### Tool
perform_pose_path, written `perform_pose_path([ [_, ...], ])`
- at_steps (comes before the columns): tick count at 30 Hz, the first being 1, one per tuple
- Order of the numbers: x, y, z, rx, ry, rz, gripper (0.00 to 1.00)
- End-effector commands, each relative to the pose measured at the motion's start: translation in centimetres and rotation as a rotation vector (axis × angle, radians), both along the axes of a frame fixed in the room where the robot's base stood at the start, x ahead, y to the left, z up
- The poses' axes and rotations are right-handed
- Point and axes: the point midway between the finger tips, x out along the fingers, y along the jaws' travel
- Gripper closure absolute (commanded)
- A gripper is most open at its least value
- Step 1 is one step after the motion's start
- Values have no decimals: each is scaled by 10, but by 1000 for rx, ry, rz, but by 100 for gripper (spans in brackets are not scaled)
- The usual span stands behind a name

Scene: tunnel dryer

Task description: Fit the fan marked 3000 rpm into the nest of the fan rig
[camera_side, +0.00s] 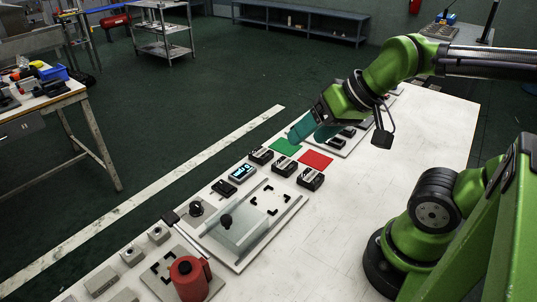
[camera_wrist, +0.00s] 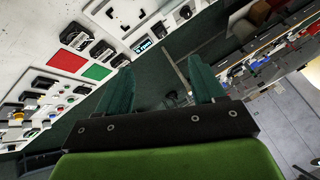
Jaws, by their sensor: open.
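My gripper (camera_side: 300,131), with teal fingers, is open and empty above the far part of the white table. In the wrist view its fingers (camera_wrist: 158,72) stand apart with nothing between them. Three dark blocks with pale markings, possibly the fans, stand in a row: one at the left (camera_side: 261,155), one in the middle (camera_side: 284,165), one at the right (camera_side: 310,178). Their markings are too small to read, so I cannot tell which is 3000 rpm. A pale plate (camera_side: 239,262) nearer the camera carries a clear cover (camera_side: 238,232) and black corner brackets (camera_side: 271,196), seemingly the rig's nest, which looks empty.
A green square (camera_side: 284,147) and a red square (camera_side: 316,160) lie beyond the blocks. A lit display (camera_side: 242,173) stands left of them. A red can-like object (camera_side: 188,279) stands at the front. The table's right side (camera_side: 345,235) is clear.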

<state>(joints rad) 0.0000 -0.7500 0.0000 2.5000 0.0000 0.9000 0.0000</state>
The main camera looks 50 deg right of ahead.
Motion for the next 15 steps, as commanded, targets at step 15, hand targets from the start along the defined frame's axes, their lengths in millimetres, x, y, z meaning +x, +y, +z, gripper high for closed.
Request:
perform_pose_path([
  [15,2,2,-7,4,33,10,6],
])
